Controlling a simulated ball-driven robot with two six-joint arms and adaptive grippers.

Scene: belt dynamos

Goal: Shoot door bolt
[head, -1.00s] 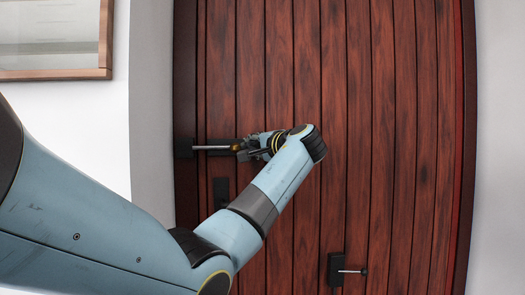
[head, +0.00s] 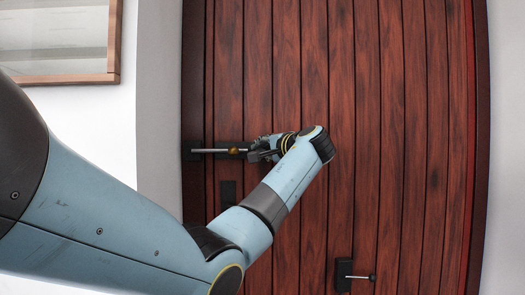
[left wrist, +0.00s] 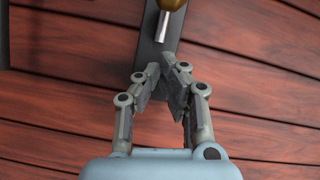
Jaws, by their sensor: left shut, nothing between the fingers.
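The door bolt (head: 212,151) is a silver rod with a brass knob (head: 233,151), lying level across a black plate on the left side of the wooden door. Its left end reaches the dark bracket (head: 190,150) on the door frame. My left gripper (head: 254,153) is just right of the knob. In the left wrist view, its fingers (left wrist: 167,72) are shut and empty in front of the black plate (left wrist: 154,52). The rod's near end (left wrist: 162,28) and the brass knob (left wrist: 172,4) show beyond the fingertips, apart from them. My right gripper is not in view.
The red-brown plank door (head: 395,140) fills the middle. A small black plate (head: 228,191) sits below the bolt. A black fitting with a short silver rod (head: 344,272) is lower right. A framed picture (head: 65,79) hangs on the white wall at upper left.

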